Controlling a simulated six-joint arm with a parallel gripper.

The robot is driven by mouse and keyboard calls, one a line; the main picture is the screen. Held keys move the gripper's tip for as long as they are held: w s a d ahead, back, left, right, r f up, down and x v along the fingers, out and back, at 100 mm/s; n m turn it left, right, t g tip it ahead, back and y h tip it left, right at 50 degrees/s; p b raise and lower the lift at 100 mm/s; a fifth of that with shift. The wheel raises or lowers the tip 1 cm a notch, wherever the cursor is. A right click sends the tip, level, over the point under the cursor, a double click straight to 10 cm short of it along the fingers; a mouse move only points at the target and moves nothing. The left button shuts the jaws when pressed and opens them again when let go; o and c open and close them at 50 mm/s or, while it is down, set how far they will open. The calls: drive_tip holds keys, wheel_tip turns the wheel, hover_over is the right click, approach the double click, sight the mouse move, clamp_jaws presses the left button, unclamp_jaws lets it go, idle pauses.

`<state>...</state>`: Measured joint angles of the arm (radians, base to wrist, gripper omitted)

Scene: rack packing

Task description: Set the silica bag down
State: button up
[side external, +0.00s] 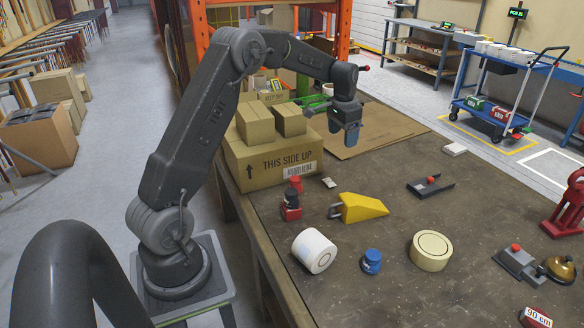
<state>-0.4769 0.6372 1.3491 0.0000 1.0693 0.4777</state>
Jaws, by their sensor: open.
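My gripper (347,142) hangs pointing down above the table, just right of the large cardboard box. It is open, and I see nothing held between its fingers. A small pale packet (329,183) lies flat on the dark table, in front of the gripper and right of the box. It looks like the silica bag, but it is too small to read. The packet is apart from the gripper.
A large box (273,172) with smaller boxes on it stands at the table's left edge. A yellow wedge (362,207), red-and-black bottle (292,203), white roll (314,251), blue cap (372,262) and cream tape roll (430,250) stand nearer. Flat cardboard (375,130) lies behind.

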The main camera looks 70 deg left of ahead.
drive_tip(key=s+d+r+t, duration=0.3)
drive_tip(key=s+d+r, duration=1)
drive_tip(key=d, duration=0.4)
drive_tip(key=s+d+f+t, duration=0.1)
drive_tip(key=s+d, duration=0.3)
drive_tip(key=s, duration=0.4)
drive_tip(key=s+d+f, duration=0.1)
drive_tip(key=s+d, duration=0.3)
drive_tip(key=s, duration=0.4)
drive_tip(key=shift+f+t, duration=0.2)
drive_tip(key=shift+t, duration=0.2)
